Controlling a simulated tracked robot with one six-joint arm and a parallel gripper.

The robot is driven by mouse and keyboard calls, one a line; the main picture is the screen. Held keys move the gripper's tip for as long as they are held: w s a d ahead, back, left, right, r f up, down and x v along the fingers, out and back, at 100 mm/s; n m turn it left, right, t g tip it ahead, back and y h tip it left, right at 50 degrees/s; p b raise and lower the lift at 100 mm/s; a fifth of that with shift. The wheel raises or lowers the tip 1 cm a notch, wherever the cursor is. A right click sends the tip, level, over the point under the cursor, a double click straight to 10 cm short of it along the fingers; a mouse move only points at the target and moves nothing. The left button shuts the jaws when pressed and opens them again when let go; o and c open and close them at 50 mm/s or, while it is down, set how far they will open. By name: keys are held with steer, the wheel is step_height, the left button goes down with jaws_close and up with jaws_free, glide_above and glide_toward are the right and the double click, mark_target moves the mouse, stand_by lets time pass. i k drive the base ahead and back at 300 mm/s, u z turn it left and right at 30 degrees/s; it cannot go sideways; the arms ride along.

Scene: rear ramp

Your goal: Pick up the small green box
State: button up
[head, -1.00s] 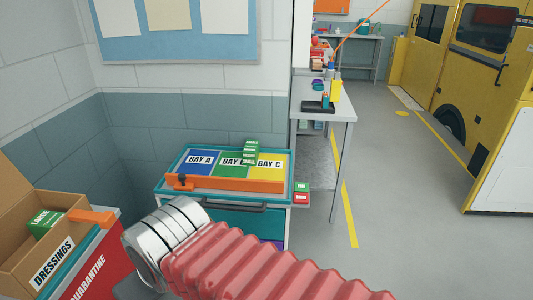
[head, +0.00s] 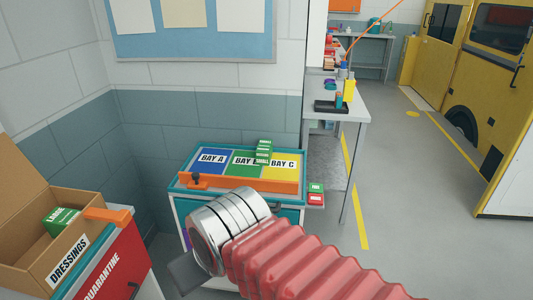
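Several small green boxes with white labels (head: 263,153) stand piled over the bay B and bay C sections of the tool cart's top (head: 178,187). Another small green box (head: 316,187) sits above a red one on a ledge at the cart's right side. A green box with a "LARGE" label (head: 62,218) lies in the cardboard "DRESSINGS" carton at left. My arm, with red bellows and a metal cuff, crosses the foreground in front of the cart. Only a dark grey part of my gripper (head: 187,273) seems to show below the cuff; its fingers are hidden.
An orange bar (head: 252,184) runs along the cart's front edge. A red "QUARANTINE" cabinet (head: 112,272) stands at left. A grey workbench (head: 357,108) is behind the cart on the right. Open floor (head: 420,180) lies between the bench and a yellow vehicle (head: 465,70).

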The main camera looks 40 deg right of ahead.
mark_target(264, 152)
steer(key=u, duration=0.05)
steer(key=i, duration=1)
steer(key=z, duration=0.05)
